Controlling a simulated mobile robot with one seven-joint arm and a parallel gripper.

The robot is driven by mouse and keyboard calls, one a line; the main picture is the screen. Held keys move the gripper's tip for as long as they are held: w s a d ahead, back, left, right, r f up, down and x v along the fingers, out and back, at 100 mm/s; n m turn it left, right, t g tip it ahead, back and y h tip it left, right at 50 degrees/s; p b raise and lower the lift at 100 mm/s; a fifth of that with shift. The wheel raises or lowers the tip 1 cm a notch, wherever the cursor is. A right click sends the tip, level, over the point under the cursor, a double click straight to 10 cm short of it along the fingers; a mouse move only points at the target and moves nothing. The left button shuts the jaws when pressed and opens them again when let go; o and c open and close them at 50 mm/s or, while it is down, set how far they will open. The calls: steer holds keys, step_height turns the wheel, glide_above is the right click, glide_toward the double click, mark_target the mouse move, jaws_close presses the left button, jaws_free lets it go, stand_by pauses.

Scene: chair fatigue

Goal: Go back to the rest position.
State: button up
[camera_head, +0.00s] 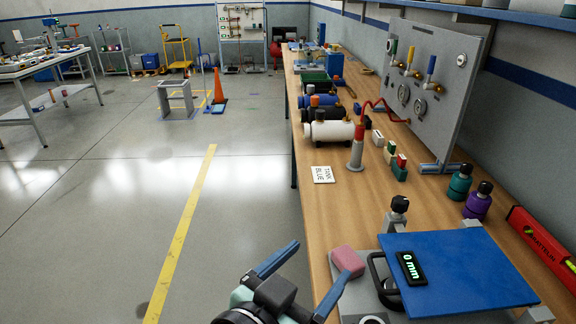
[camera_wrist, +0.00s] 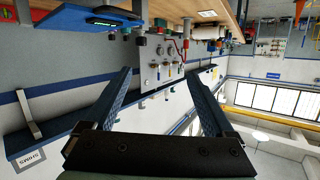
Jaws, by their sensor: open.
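The wooden workbench (camera_head: 345,205) runs along the right side of the head view. The blue plate (camera_head: 460,265) with a "0 mm" display (camera_head: 411,268) sits on a grey fixture at the bench's near end.
A white cylinder (camera_head: 328,132), a red-tubed stand (camera_head: 356,150) and an upright panel (camera_head: 430,85) stand farther along the bench. Open floor (camera_head: 245,200) with a yellow line lies to the left.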

steer(key=w+a+r+n+t+y+p, duration=0.25)
steer(key=r+t, duration=0.25)
steer(key=r, duration=1)
steer(key=s+r+n+t+y+p, duration=0.1)
steer(key=s+r+t, duration=0.3)
steer(key=r, duration=1)
steer(key=s+a+r+n+t+y+p, duration=0.1)
steer(key=s+r+n+t+y, duration=0.3)
steer(key=r, duration=1)
steer(key=shift+s+r+t+y+p, duration=0.35)
steer(key=shift+t+p, duration=0.35)
steer(key=shift+t, duration=0.2)
steer(key=shift+f, duration=0.2)
